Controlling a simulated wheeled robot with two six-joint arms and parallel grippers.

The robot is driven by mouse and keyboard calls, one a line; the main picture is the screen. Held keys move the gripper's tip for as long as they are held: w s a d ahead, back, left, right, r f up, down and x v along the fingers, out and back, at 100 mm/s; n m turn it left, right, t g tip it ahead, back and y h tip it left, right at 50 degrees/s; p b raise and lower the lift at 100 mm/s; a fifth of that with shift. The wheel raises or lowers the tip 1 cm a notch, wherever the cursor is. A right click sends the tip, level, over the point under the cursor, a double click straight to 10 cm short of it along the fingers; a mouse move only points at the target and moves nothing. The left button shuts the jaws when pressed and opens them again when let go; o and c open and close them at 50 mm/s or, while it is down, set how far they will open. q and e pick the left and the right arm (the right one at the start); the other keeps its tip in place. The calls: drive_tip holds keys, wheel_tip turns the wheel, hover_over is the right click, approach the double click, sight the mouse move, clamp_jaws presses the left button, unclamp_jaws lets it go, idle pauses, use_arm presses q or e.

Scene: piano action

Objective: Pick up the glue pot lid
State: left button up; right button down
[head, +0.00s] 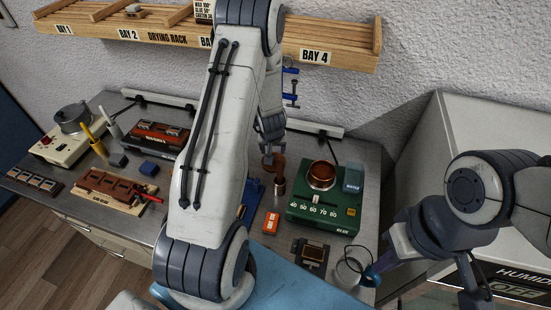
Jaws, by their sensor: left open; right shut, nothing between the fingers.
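A green glue unit (322,212) with temperature marks stands on the bench, with a round copper pot (321,176) in its top. I cannot tell whether the brown surface inside the pot's rim is a lid or glue. My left gripper (272,140) is open, pointing down just left of the unit. A reddish-brown piece (273,161) lies right below its fingers, above a small copper cylinder (278,187); I cannot make out what the piece is. My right gripper (372,276) is shut and empty at the bench's front right, beside a clear round ring-shaped item (350,266).
A wooden drying rack (335,50) runs along the wall behind. An orange block (271,223) and a dark framed piece (312,254) lie before the unit. The left bench holds a metal pot on a cream box (55,146) and wooden trays (106,184). My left arm hides the middle.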

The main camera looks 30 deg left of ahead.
sight(274, 155)
use_arm(q)
drive_tip(key=x, duration=0.5)
drive_tip(key=shift+w+f+p, duration=0.15)
drive_tip(key=shift+f+p, duration=0.2)
drive_tip(key=shift+f, duration=0.05)
clamp_jaws()
